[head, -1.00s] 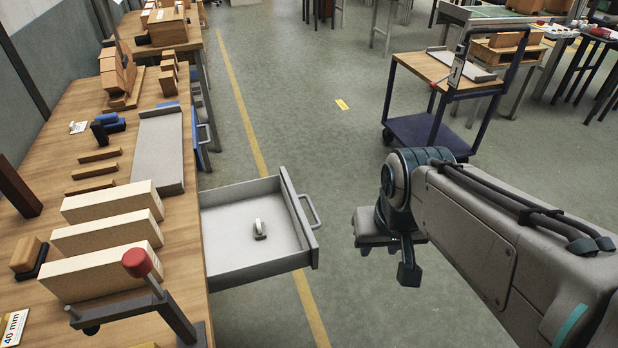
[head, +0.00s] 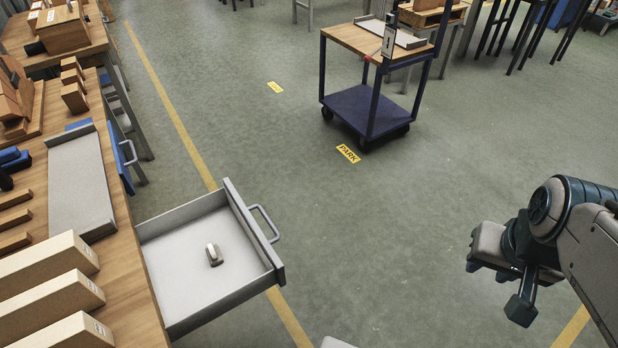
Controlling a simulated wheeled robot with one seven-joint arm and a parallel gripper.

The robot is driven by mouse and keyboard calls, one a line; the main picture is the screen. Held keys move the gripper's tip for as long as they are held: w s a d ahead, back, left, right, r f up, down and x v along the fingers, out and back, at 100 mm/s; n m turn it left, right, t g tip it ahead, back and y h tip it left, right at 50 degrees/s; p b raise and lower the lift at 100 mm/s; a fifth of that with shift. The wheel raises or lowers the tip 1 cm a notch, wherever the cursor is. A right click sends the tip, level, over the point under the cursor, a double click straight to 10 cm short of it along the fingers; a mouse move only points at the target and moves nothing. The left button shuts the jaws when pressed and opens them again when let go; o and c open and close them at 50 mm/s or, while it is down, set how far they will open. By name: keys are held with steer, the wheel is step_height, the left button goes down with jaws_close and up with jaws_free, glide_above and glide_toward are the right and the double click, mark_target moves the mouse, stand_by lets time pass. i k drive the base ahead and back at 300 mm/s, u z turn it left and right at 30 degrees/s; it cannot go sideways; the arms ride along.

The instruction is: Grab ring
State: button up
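A small, shiny metallic piece (head: 214,254), which looks like the ring, sits on the floor of the open grey drawer (head: 170,298), near its middle. It is too small to make out its shape well. My gripper (head: 507,285) hangs over the floor at the right, well apart from the drawer and the ring. A dark finger part points down, but the angle does not show whether the gripper is open or shut. Nothing is seen held in it.
The drawer sticks out from a wooden workbench (head: 128,290) on the left; its handle (head: 265,222) faces right. Boxes and a grey tray (head: 80,185) lie on the bench. A blue cart (head: 365,108) stands at the back. The floor between drawer and gripper is clear.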

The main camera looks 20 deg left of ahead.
mark_target(215, 258)
steer(key=z, duration=0.05)
steer(key=i, duration=1.15)
steer(key=u, duration=2.85)
steer(key=k, duration=0.65)
steer(key=u, duration=0.45)
steer(key=i, duration=1.15)
steer(key=z, duration=0.2)
